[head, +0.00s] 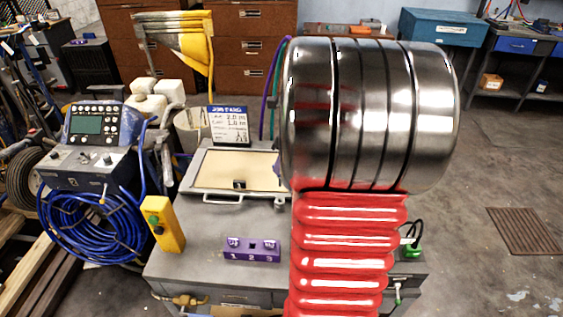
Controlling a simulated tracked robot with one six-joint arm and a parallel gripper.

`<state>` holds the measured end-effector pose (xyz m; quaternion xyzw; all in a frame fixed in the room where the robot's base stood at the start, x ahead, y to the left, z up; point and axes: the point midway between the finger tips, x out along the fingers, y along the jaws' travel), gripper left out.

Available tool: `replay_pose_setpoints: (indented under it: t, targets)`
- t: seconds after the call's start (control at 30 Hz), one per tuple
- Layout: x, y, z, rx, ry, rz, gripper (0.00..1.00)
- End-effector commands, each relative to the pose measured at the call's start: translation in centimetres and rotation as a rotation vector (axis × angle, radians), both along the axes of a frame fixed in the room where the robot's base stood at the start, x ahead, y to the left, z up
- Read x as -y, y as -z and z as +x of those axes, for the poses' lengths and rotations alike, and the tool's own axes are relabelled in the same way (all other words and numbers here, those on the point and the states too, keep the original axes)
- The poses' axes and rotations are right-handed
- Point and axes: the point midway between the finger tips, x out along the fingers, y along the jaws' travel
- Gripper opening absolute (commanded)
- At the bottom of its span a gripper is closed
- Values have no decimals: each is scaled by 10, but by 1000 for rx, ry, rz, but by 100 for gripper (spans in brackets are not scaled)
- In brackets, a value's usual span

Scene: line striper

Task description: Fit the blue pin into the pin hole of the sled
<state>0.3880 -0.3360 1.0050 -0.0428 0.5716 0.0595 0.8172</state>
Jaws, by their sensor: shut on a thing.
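The blue pin does not show; my arm may hide it. My gripper is not in view: a large metal cylinder and red ribbed section, seemingly my own arm, cover the middle right of the head view. I cannot tell for sure which thing is the sled. A flat grey frame with a beige panel (222,170) lies on the grey bench, with a handle at its front and a small black part at its front edge. A purple block (252,256) marked with numbers sits nearer, with a dark square opening in its middle.
A yellow box with buttons (162,224) stands at the bench's left edge. A white sign (228,125) stands behind the frame. A control unit (95,140) and coiled blue hose (95,225) are left of the bench. Bare grey bench top (215,222) shows between frame and block.

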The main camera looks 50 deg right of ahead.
Motion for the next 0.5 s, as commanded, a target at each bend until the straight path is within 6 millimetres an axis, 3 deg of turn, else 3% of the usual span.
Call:
replay_pose_setpoints:
  t: [0.5]
  targets:
    - [-1, 34, 1, -1, -3, 1, 0]
